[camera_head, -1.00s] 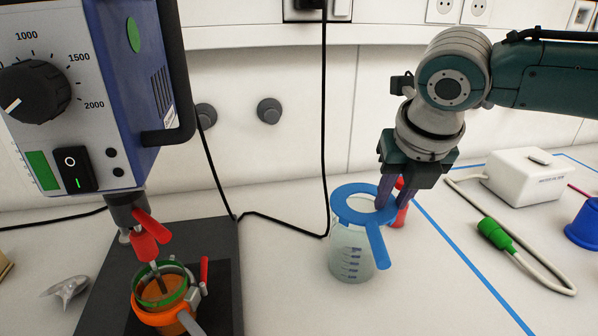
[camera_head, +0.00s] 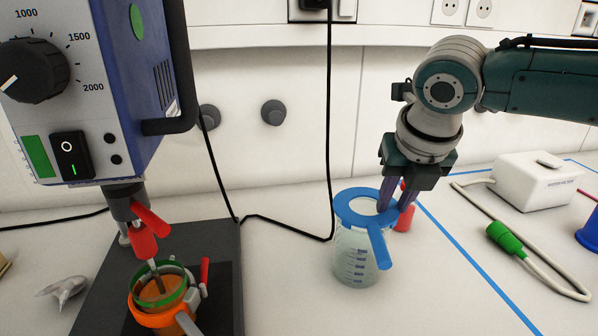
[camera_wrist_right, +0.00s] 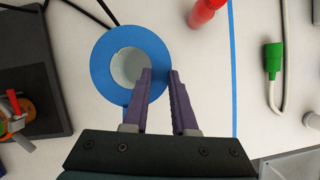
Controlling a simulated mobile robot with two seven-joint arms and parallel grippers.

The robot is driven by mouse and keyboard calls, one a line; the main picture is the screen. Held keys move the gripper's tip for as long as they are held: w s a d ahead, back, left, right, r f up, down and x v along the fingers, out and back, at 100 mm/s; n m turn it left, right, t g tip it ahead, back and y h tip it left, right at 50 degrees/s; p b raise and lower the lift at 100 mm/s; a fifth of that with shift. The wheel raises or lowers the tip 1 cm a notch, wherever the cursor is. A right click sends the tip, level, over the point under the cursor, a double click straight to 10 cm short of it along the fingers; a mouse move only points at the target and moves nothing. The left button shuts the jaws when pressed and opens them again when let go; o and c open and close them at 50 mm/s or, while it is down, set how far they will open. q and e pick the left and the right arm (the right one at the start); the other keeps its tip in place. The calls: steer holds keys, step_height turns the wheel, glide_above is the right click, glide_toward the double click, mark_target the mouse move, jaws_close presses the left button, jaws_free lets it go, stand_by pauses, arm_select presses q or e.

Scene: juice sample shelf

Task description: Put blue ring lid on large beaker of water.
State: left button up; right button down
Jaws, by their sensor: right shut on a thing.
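The large beaker of water (camera_head: 353,262) is clear with dark graduation marks and stands upright on the bench in the head view. The blue ring lid (camera_head: 345,208) lies flat over its mouth, its handle sloping down at the front right. I cannot tell whether it rests fully on the rim. My right gripper (camera_head: 395,208) points down and is shut on the right edge of the ring. In the right wrist view, the fingertips (camera_wrist_right: 159,71) are at the right side of the ring lid (camera_wrist_right: 96,78), with the beaker's mouth seen through its hole. My left gripper is not in view.
A red-capped object (camera_head: 404,219) stands close behind the beaker at right. A stirrer device (camera_head: 150,90) with an orange-clamped vessel (camera_head: 160,292) is at left. A green plug (camera_head: 499,234) with a cable and a white box (camera_head: 533,181) lie at right. Bench in front of the beaker is clear.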

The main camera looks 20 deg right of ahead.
steer(key=shift+p, duration=0.3)
steer(key=shift+f, duration=0.6)
stand_by(0.5)
steer(key=c, duration=0.6)
jaws_free()
steer(key=shift+r, duration=0.1)
